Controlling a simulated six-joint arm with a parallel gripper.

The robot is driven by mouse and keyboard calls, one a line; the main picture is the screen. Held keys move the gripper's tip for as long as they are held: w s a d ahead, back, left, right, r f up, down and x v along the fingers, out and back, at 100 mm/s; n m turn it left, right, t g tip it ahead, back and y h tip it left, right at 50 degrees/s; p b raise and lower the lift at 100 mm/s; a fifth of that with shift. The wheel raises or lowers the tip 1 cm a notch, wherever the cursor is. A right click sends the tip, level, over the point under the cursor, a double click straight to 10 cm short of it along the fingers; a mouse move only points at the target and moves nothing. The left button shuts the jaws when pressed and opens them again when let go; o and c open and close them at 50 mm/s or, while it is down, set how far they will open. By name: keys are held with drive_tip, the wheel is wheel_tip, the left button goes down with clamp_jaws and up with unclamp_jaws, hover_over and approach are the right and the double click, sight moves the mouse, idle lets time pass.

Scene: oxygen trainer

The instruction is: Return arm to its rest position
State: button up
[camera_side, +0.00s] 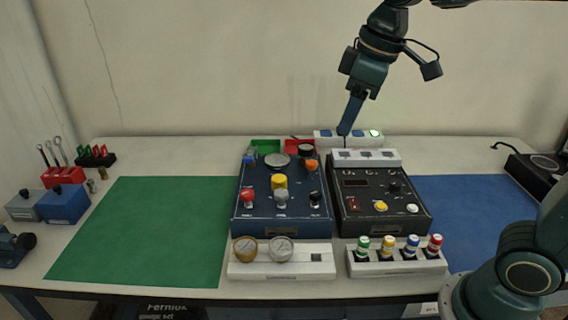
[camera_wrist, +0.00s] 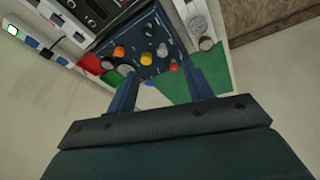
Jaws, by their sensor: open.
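My gripper (camera_side: 344,131) hangs from the raised arm at the back of the table, with its fingers pointing down near the white strip with blue switches and a lit green light (camera_side: 349,136). In the wrist view my gripper (camera_wrist: 160,85) shows two separated blue fingers with nothing between them in their grasp. The blue panel with coloured knobs (camera_side: 283,198) stands in front and to the left of it. The black panel (camera_side: 380,207) stands in front of it. Whether the fingertips touch the strip cannot be told.
A white stand with two gauges (camera_side: 305,262) and a rack of coloured-top bottles (camera_side: 397,262) stand at the front. A green mat (camera_side: 145,230) lies left and a blue mat (camera_side: 475,210) right, both mostly clear. Red and green trays (camera_side: 265,146) sit behind the blue panel.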

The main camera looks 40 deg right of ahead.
drive_tip(key=s+d+f+m+t, duration=0.1)
drive_tip(key=s+f+m, duration=0.1)
drive_tip(key=s, duration=0.5)
drive_tip(key=s+d+f+m+t, duration=0.1)
drive_tip(key=s+d+f+m, duration=0.1)
drive_tip(key=s, duration=0.5)
drive_tip(key=shift+s+f+m, duration=0.25)
drive_tip(key=shift+f+m, duration=0.25)
drive_tip(key=shift+f, duration=0.4)
